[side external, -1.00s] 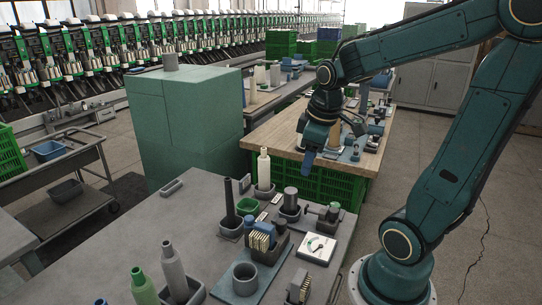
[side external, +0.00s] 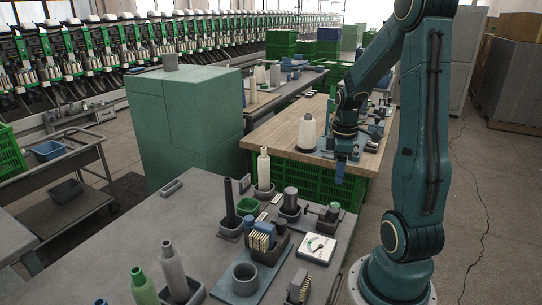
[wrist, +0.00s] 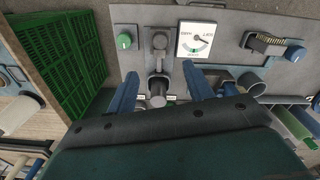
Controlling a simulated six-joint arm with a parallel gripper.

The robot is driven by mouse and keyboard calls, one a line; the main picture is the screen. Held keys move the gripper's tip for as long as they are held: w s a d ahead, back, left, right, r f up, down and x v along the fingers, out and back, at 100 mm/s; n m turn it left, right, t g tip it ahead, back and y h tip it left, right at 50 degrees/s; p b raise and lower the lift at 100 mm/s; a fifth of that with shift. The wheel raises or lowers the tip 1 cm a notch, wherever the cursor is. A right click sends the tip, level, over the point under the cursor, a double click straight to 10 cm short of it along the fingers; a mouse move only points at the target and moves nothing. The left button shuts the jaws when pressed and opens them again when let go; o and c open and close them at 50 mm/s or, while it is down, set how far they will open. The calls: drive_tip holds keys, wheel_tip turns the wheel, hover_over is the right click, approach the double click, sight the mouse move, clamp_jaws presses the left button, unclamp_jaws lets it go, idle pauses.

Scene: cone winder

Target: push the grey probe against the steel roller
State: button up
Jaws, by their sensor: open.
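A grey probe (side external: 332,212) stands at the back right of the grey table in the side external view. It seems to be the grey round-headed piece (wrist: 160,44) in the wrist view. The steel roller (side external: 290,197) is a dark grey upright cylinder in a holder left of the probe. It appears as a grey cylinder (wrist: 157,92) between my fingers in the wrist view, apart from the probe's head. My gripper (side external: 340,172) is open and empty, pointing down, well above the table. Its two blue fingers (wrist: 159,70) frame the roller in the wrist view.
A white dial gauge (side external: 319,248) lies in front of the probe. A green knob (wrist: 124,41) is beside the probe. A green crate (side external: 300,178) is behind.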

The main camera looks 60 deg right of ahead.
sight(334, 209)
drive_tip(key=shift+f, duration=0.1)
drive_tip(key=shift+f, duration=6.75)
